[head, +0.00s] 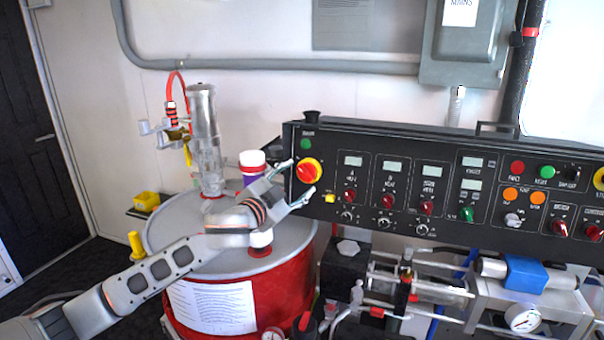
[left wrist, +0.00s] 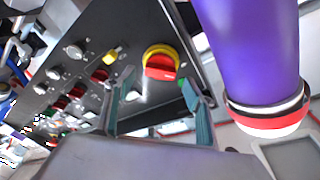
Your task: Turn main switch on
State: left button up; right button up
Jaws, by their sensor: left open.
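The main switch (head: 309,171) is a red rotary knob on a yellow round plate at the left end of the black control panel (head: 400,150). In the left wrist view, the main switch (left wrist: 160,63) lies just beyond and between my fingertips. My left gripper (head: 303,180) is open, with one finger above and one below the switch in the head view. In the left wrist view, my left gripper (left wrist: 160,90) shows both fingers apart with nothing between them. I cannot tell whether the fingers touch the knob. My right gripper is not in view.
A red drum (head: 275,297) with a grey lid stands below my left arm. A purple bottle (left wrist: 250,45) is close beside the gripper in the left wrist view. A green lamp (head: 306,144) and a yellow button (head: 329,198) sit near the switch.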

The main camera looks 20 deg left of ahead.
aim_at(304, 174)
pick_arm(q)
jog(key=shift+x, duration=1.55)
jog(key=c, duration=1.1)
